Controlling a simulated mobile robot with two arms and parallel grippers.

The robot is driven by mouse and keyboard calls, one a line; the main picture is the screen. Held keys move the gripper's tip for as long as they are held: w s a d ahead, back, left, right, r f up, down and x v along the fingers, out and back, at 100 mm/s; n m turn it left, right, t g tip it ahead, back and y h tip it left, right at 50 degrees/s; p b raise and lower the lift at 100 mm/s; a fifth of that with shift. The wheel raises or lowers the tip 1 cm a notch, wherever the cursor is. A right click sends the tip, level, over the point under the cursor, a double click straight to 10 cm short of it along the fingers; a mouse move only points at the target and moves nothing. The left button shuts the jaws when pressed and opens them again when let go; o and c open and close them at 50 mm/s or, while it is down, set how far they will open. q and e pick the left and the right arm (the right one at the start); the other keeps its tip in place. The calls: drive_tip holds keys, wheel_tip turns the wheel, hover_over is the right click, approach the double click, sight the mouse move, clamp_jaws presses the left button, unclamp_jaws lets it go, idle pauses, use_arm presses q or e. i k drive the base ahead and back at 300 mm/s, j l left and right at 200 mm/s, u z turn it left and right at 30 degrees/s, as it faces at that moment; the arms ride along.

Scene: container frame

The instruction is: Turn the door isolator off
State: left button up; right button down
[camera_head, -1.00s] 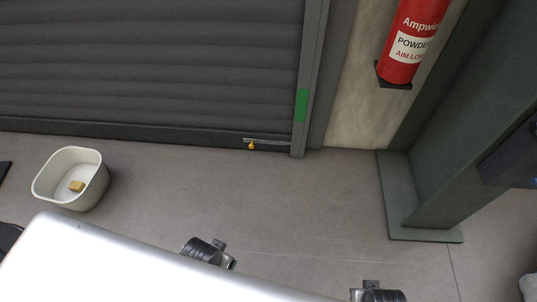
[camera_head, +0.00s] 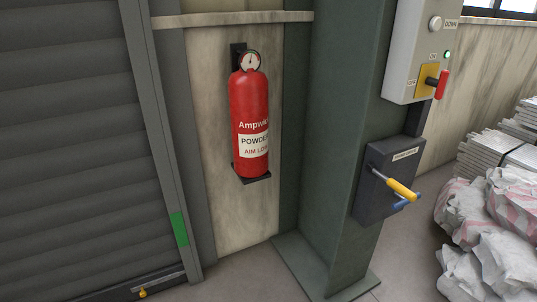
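The door isolator is a red handle (camera_head: 442,84) on a yellow plate (camera_head: 427,79), set on the front of a light grey control box (camera_head: 408,50) at the upper right. The red grip stands roughly upright. Small labels sit above and to the left of the plate; they look like ON at the top and OFF at the left. A small green lamp (camera_head: 447,55) glows above the handle. Neither of my grippers is in view.
A dark box (camera_head: 372,190) with a yellow-handled crank (camera_head: 401,188) is below on the green column (camera_head: 335,130). A red extinguisher (camera_head: 250,110) hangs left of it. A roller door (camera_head: 70,140) is at left. White sacks (camera_head: 485,230) and stacked panels (camera_head: 505,150) stand at right.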

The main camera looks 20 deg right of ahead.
sight(441, 84)
drive_tip(key=z, duration=1.55)
